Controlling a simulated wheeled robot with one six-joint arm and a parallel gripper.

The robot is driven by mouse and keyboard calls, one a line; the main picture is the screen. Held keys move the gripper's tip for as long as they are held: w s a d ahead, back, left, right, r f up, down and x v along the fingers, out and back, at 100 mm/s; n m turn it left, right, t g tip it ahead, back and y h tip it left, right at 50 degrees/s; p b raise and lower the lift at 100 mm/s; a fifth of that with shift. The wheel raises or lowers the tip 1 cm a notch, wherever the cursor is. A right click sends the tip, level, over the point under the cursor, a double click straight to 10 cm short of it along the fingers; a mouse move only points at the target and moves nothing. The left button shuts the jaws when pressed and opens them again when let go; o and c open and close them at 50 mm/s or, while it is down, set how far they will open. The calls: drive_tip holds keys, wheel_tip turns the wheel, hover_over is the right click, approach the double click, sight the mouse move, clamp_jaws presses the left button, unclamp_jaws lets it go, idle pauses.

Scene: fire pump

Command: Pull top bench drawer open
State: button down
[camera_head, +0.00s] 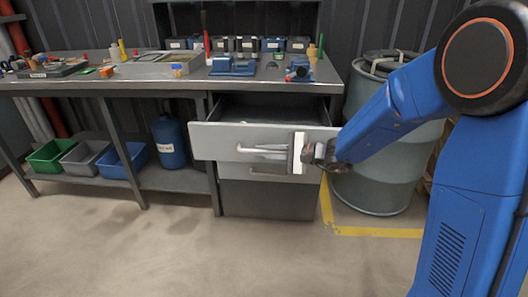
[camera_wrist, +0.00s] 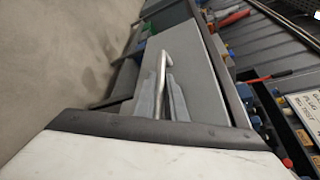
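The top bench drawer (camera_head: 218,140) is pulled partway out from under the workbench, and its dark inside shows above the grey front. Its silver bar handle (camera_head: 246,149) is on the front, partly covered by my gripper (camera_head: 264,151), which reaches in from the right. In the wrist view the handle (camera_wrist: 161,66) runs between the two grey fingers of my gripper (camera_wrist: 161,95). The fingers lie close on both sides of the bar and look shut on it. The drawer front (camera_wrist: 192,75) shows beside the fingers.
A lower drawer (camera_head: 265,195) with its own handle sits below. A grey-blue barrel (camera_head: 380,180) stands to the right inside yellow floor lines. Tools and boxes lie on the benchtop (camera_head: 190,84). Bins and a blue container (camera_head: 169,142) are on the lower shelf. The front floor is clear.

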drive_tip(key=c, duration=2.1)
unclamp_jaws()
drive_tip(key=shift+d, duration=0.1)
drive_tip(key=v, duration=1.7)
drive_tip(key=shift+s+d, duration=0.1)
